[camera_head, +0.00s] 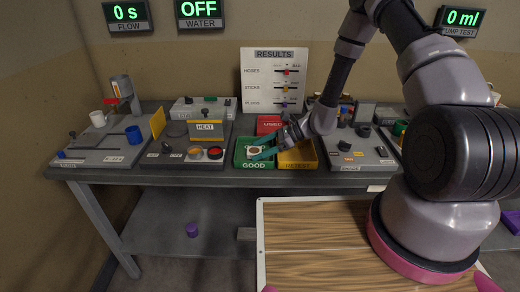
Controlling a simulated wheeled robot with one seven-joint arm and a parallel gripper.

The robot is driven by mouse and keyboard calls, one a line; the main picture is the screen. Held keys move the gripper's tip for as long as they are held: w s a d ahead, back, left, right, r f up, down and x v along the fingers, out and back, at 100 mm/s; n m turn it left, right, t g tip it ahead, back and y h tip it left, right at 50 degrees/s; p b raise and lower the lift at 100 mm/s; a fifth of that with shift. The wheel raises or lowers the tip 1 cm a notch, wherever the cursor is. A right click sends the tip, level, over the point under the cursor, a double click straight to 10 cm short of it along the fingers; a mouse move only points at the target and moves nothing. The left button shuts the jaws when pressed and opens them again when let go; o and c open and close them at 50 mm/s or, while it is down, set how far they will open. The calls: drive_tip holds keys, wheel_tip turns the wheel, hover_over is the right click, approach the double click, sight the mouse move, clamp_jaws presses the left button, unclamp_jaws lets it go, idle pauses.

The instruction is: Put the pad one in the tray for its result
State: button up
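The pad (254,151), a small white piece with a brown spot, shows over the green tray (252,167) marked GOOD. My gripper (258,149) reaches in from the right with its two teal fingers apart, one on the far side of the pad and one on the near side. I cannot tell whether the fingers touch the pad, or whether it rests on the tray floor. The red tray (268,123) marked USED is behind, partly hidden by my gripper. The yellow tray (299,165) marked RETEST is to the right, partly under my gripper.
The results board (273,72) stands behind the trays, with rows for hoses, sticks and plugs. The heat station (206,131) is left of the trays, and another grey station (357,148) is to the right. A purple cup (192,230) is on the lower shelf.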

drive_tip(key=shift+d+r, duration=0.1)
drive_tip(key=shift+r, duration=0.1)
drive_tip(key=v, duration=1.1)
drive_tip(key=shift+d+r, duration=0.2)
drive_tip(key=shift+d, duration=0.1)
drive_tip(key=s+d+r+n+t+h, duration=0.15)
drive_tip(key=s+r+n, duration=0.25)
drive_tip(key=r, duration=0.6)
drive_tip(key=s+d+r+n+h, duration=0.3)
drive_tip(key=s+r+n, duration=0.1)
drive_tip(key=r, duration=0.6)
drive_tip(key=s+d+r+n+t+h, duration=0.1)
drive_tip(key=s+d+r+n+h, duration=0.2)
drive_tip(key=r, duration=0.7)
drive_tip(key=s+d+r+n+t+h, duration=0.2)
drive_tip(key=s+d+r+n+t, duration=0.1)
drive_tip(key=s+r, duration=0.5)
drive_tip(key=shift+s+d+r+t+h, duration=0.3)
drive_tip(key=shift+d+t, duration=0.45)
drive_tip(key=shift+d, duration=0.45)
drive_tip(key=shift+f, duration=0.1)
